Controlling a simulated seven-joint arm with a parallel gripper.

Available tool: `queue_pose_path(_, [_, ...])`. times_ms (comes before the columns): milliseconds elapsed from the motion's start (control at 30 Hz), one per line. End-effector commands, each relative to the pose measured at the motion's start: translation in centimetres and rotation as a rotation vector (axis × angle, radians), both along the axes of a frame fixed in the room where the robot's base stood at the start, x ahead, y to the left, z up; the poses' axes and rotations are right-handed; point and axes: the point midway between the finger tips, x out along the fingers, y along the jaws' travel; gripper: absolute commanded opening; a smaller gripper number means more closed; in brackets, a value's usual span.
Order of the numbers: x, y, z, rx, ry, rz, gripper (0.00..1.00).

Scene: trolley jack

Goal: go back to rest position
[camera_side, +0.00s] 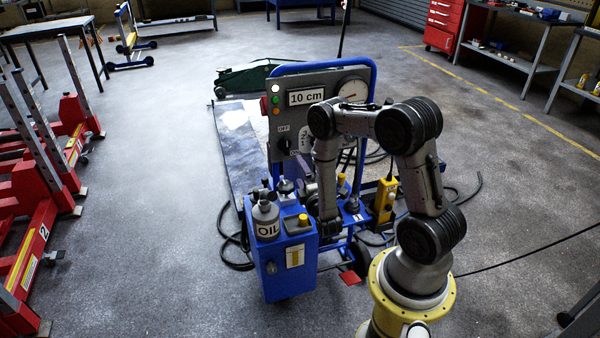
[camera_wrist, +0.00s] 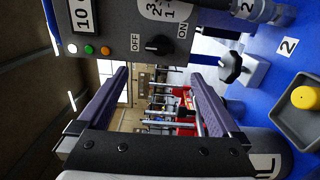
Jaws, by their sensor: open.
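My gripper (camera_wrist: 160,75) is open and empty in the wrist view, its two purple-grey fingers spread apart with only background between them. In the side view my arm bends down in front of the blue trolley (camera_side: 290,70), and the gripper itself is largely hidden among the trolley's parts. The grey control panel (camera_side: 283,112) bears a "10 cm" display (camera_side: 306,97), a round gauge (camera_side: 353,90) and several lamps. A black OFF/ON knob (camera_wrist: 158,45) is close above the fingers in the wrist view, apart from them.
A grey OIL bottle (camera_side: 265,218) stands on the trolley's blue box (camera_side: 290,262), near my arm. A yellow control box (camera_side: 384,202) and black hoses are to the right. A green trolley jack (camera_side: 242,80) is behind. Red stands (camera_side: 40,215) are at left; the floor between is open.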

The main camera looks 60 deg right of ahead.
Motion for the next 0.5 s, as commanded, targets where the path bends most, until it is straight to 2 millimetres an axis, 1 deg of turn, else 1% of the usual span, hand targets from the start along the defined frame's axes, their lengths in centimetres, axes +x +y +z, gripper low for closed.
queue_pose_path(133, [0.2,0.2,0.1,-0.001,-0.001,0.007,1.00])
queue_pose_path(167, [0.5,0.4,0.4,-0.003,-0.008,0.013,1.00])
queue_pose_path(267, [2.3,0.7,2.9,-0.029,-0.060,0.036,1.00])
queue_pose_path(367, [4.9,1.3,7.9,-0.069,-0.151,0.068,1.00])
queue_pose_path(400, [6.0,1.7,10.4,-0.086,-0.194,0.084,1.00])
queue_pose_path(467, [7.6,2.5,14.4,-0.102,-0.253,0.115,1.00])
queue_pose_path(500, [8.6,3.1,16.9,-0.101,-0.286,0.137,1.00])
